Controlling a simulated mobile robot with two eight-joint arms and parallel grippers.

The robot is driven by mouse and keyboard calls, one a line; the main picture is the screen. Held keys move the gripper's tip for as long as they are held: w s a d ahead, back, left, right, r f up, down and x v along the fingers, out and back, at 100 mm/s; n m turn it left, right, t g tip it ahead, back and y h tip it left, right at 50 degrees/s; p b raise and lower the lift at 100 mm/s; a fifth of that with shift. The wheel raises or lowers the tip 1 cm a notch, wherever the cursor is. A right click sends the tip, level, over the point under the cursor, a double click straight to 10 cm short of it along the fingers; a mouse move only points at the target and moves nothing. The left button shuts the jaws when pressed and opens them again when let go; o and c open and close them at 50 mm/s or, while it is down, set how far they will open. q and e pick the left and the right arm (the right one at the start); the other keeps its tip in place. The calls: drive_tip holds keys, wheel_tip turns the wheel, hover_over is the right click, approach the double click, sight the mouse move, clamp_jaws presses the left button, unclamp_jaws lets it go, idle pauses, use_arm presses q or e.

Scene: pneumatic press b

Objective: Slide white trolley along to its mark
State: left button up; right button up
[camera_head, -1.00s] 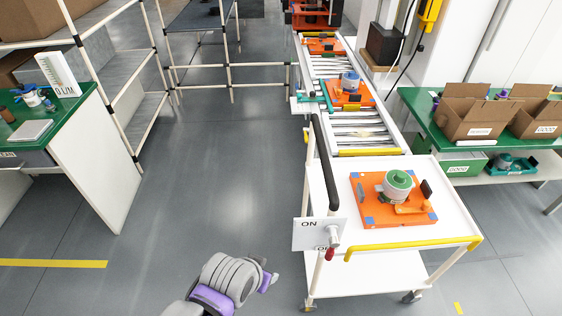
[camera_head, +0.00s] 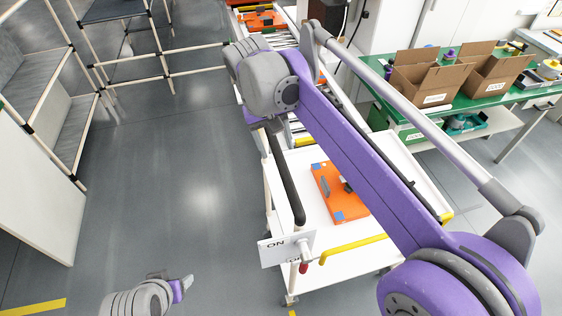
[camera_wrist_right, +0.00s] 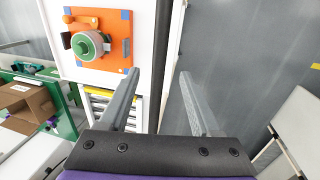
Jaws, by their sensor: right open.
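The white trolley (camera_head: 288,218) stands at the near end of the roller conveyor. It carries an orange plate (camera_head: 334,190), partly hidden by my right arm in the head view. In that view the plate (camera_wrist_right: 119,48) bears a grey and green cylinder. My left gripper (camera_head: 180,288) is low at the left, away from the trolley; its jaws are unclear.
A green bench (camera_head: 480,103) with open cardboard boxes stands on the right. Pipe-frame racks (camera_head: 82,120) stand on the left. Clear grey floor lies left of the trolley. A yellow floor stripe (camera_head: 32,308) is at the lower left.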

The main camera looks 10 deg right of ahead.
sight(285, 173)
drive_tip(key=f, duration=0.3)
drive_tip(key=d+f, duration=0.1)
drive_tip(key=f, duration=0.2)
drive_tip(key=d+f, duration=0.1)
drive_tip(key=f, duration=0.3)
drive_tip(key=shift+s+f+b, duration=0.1)
drive_tip(key=shift+s+b, duration=0.05)
drive_tip(key=shift+b, duration=0.2)
clamp_jaws()
idle(0.9)
